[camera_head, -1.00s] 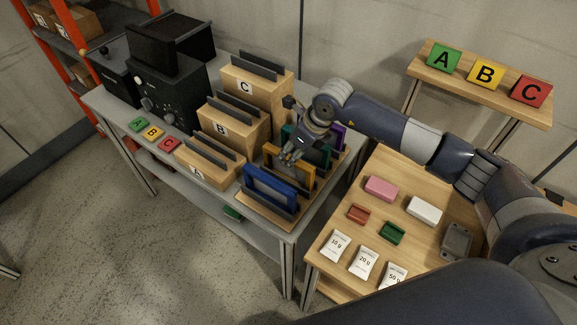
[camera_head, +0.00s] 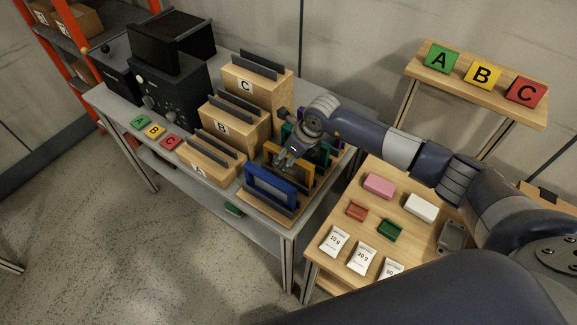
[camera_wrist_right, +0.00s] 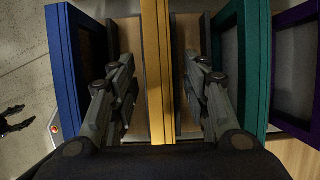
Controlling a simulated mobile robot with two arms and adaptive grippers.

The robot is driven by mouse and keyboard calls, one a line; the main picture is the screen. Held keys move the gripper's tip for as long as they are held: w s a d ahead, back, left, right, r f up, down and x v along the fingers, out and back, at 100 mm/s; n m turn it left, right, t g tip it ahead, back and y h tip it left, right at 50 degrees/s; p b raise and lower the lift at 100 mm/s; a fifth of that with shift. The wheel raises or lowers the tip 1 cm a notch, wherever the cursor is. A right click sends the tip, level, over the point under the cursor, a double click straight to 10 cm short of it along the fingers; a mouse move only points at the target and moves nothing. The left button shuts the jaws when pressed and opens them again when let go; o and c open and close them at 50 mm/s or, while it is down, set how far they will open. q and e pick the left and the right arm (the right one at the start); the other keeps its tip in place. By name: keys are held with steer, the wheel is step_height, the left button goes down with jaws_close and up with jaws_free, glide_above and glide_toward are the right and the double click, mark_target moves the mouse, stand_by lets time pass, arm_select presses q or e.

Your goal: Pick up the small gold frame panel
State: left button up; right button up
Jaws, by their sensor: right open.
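The gold frame panel (camera_head: 303,172) stands upright in a slotted wooden rack, between a blue frame (camera_head: 270,187) and a teal frame (camera_head: 318,150). In the right wrist view the gold panel (camera_wrist_right: 157,70) runs up the middle, between the two open fingers. My right gripper (camera_head: 287,158) is at the gold panel's upper edge; in the wrist view its fingers (camera_wrist_right: 160,95) lie one on each side of it, with gaps on both sides. The left finger is near the blue frame (camera_wrist_right: 66,80), the right one near the teal frame (camera_wrist_right: 240,70).
A purple frame (camera_wrist_right: 300,70) stands beyond the teal one. Wooden slotted blocks A (camera_head: 209,168), B (camera_head: 232,125) and C (camera_head: 256,90) stand left of the rack. A wooden table (camera_head: 395,181) with small blocks and weight packets is at right, under my right arm.

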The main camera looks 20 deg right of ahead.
steer(key=shift+f, duration=0.15)
stand_by(0.4)
jaws_close()
